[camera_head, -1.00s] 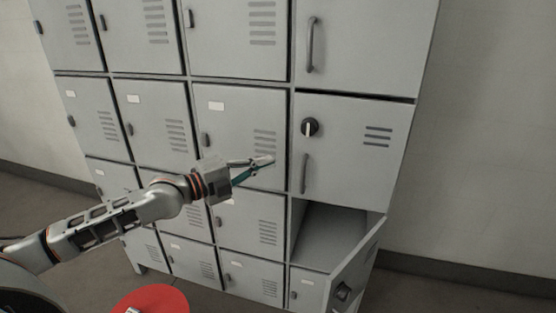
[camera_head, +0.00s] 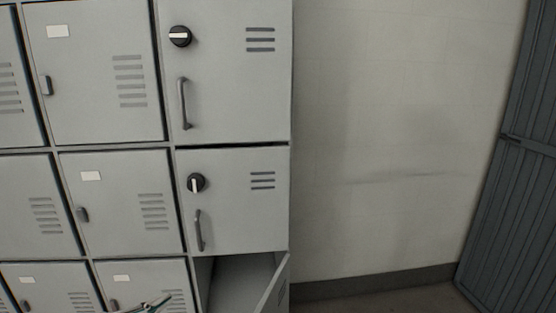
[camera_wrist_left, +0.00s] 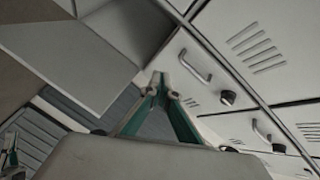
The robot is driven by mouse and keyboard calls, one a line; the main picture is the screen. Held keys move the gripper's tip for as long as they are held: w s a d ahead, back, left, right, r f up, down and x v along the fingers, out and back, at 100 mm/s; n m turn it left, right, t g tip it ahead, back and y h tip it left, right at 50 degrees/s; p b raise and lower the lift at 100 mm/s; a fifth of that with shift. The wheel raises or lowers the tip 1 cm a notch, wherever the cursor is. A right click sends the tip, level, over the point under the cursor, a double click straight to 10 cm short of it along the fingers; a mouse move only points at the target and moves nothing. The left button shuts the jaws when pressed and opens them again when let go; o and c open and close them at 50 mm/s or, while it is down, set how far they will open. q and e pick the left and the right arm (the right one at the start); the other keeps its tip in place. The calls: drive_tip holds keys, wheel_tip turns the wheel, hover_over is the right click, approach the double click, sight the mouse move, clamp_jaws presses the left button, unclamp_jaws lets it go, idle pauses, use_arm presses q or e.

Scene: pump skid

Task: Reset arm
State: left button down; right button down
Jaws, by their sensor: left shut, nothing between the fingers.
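My left gripper (camera_head: 155,303) shows only at the bottom edge of the head view, in front of the lower lockers. In the left wrist view its teal fingers meet at the tips (camera_wrist_left: 160,84); it is shut and empty. What looks like my right gripper (camera_wrist_left: 9,150) is small at the lower left of the left wrist view; its jaws are unclear. It does not show in the head view. Most of my left arm is out of the head view.
Grey lockers (camera_head: 110,110) fill the left. Two shut right-column doors have a black knob (camera_head: 196,183) and a bar handle (camera_head: 199,230). Below, a compartment (camera_head: 238,280) stands open, its door (camera_head: 273,287) swung outward. Bare wall (camera_head: 390,120) and a dark slatted panel (camera_head: 515,170) are right.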

use_arm(q)
drive_tip(key=s+d+f+n+g+y, duration=0.1)
drive_tip(key=s+d+f+n, duration=0.2)
drive_tip(key=s+f, duration=0.4)
drive_tip(key=s+d+f+n+g+y, duration=0.1)
drive_tip(key=s+d+f+n+y, duration=0.1)
drive_tip(key=s+f+n, duration=0.4)
drive_tip(key=s+d+f+n+g+y, duration=0.2)
drive_tip(key=s+f+n, duration=0.3)
drive_tip(key=s+f, duration=0.4)
wheel_tip(320, 180, down, 3)
drive_tip(key=shift+d+r+p, duration=0.1)
drive_tip(key=shift+d+p, duration=0.25)
drive_tip(key=shift+d, duration=0.5)
